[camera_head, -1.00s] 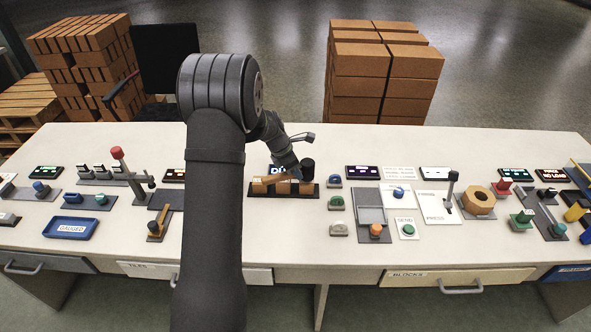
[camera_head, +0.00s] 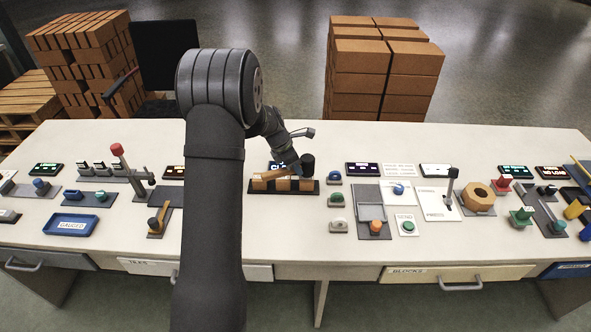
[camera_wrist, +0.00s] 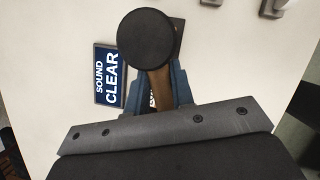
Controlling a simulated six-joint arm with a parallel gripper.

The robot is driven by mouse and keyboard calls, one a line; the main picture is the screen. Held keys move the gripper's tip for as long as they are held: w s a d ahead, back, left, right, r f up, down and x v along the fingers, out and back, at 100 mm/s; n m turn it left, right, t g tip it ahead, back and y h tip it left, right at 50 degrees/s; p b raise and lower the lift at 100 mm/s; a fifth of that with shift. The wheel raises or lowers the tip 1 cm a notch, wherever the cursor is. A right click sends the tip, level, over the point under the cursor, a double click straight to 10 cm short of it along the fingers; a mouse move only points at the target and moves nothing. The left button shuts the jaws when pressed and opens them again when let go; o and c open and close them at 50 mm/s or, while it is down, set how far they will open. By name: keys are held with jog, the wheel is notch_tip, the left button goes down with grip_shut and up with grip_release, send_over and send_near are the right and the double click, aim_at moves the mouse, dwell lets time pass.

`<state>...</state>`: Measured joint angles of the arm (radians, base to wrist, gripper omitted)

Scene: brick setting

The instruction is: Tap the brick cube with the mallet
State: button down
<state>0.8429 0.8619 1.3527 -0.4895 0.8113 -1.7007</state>
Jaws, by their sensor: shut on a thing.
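The mallet has a black round head (camera_head: 308,161) and a wooden handle (camera_head: 274,175). My gripper (camera_head: 289,168) is shut on the handle, and the head is up just above the right end of a dark rack (camera_head: 283,192). Brick cubes (camera_head: 284,185) sit in a row on this rack, partly behind the handle. In the wrist view the mallet head (camera_wrist: 146,39) covers most of the rack and hides the cubes. The handle (camera_wrist: 160,90) runs between my blue fingers. A display (camera_wrist: 109,75) beside it reads "SOUND CLEAR".
A column of lamps or buttons (camera_head: 336,199) stands just right of the rack. A red-knobbed lever (camera_head: 118,150) and blue tray (camera_head: 71,225) stand left.

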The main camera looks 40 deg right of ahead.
jog(key=shift+r, duration=2.45)
jog(key=w+a+r+m+g+y, duration=0.1)
jog(key=w+a+m, duration=0.2)
jog(key=w+a, duration=0.75)
jog(key=w+a+r+m+g, duration=0.1)
jog(key=w+a+r+m, duration=0.15)
jog(key=a, duration=1.45)
jog(key=w+a+m+y, duration=0.1)
jog(key=w+a+m, duration=0.2)
jog(key=w+a, duration=0.75)
jog(key=s+a+f+m+y, duration=0.1)
jog(key=s+a+f, duration=0.15)
jog(key=a, duration=0.35)
jog(key=s+a+f+m, duration=0.1)
jog(key=s+a, duration=0.2)
jog(key=a, duration=0.4)
jog(key=s+f+m, duration=0.1)
jog(key=s+f, duration=0.2)
jog(key=f, duration=0.2)
jog(key=s+a+f+m+y, duration=0.1)
jog(key=s+f+m, duration=0.1)
jog(key=f, duration=0.4)
jog(key=shift+s+g, duration=0.4)
jog(key=shift+s, duration=0.3)
jog(key=shift+r, duration=0.1)
